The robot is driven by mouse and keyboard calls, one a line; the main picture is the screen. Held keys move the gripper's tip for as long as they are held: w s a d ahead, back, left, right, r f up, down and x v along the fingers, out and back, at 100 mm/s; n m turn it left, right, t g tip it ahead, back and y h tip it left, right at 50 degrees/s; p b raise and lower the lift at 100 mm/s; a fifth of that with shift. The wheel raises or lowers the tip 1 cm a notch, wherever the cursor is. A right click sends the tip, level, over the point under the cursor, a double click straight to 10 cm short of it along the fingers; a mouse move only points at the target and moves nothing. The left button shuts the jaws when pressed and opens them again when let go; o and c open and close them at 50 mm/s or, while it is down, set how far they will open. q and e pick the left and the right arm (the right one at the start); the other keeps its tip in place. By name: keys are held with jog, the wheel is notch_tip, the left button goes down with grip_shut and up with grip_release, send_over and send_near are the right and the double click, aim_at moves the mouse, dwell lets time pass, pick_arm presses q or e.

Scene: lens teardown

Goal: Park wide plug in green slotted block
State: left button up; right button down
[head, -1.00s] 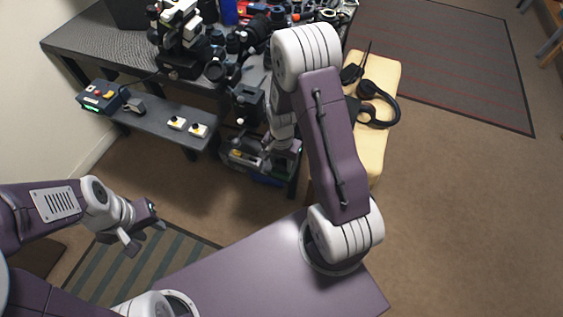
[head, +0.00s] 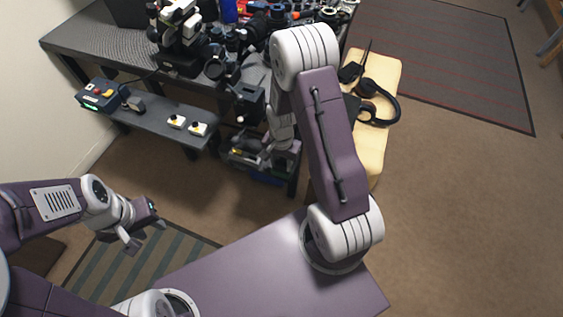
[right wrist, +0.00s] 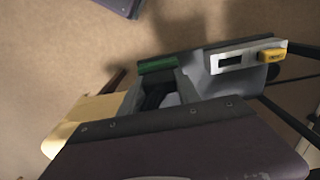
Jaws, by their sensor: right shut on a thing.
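My right gripper (head: 266,158) is low beside the workbench, over the grey unit on the lower level. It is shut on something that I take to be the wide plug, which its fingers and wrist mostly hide. In the right wrist view, a green block (right wrist: 158,66) shows just beyond the grey finger parts. I cannot make out its slot, or whether the plug touches it. My left gripper (head: 147,238) is open and empty over the striped mat, far from these things.
In the right wrist view, a pale plate (right wrist: 229,60) with a dark window and a yellow piece (right wrist: 271,55) is close by. A low shelf (head: 165,130) carries a control box (head: 99,96) and small white boxes. A cream bench (head: 384,73) with headphones (head: 385,104) stands right.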

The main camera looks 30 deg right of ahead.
jog(key=shift+f, duration=0.2)
dwell(0.3)
jog(key=c, duration=0.8)
grip_release()
jog(key=shift+o, duration=0.2)
notch_tip(320, 180, up, 9)
jog(key=p, duration=0.3)
jog(key=shift+r, duration=0.1)
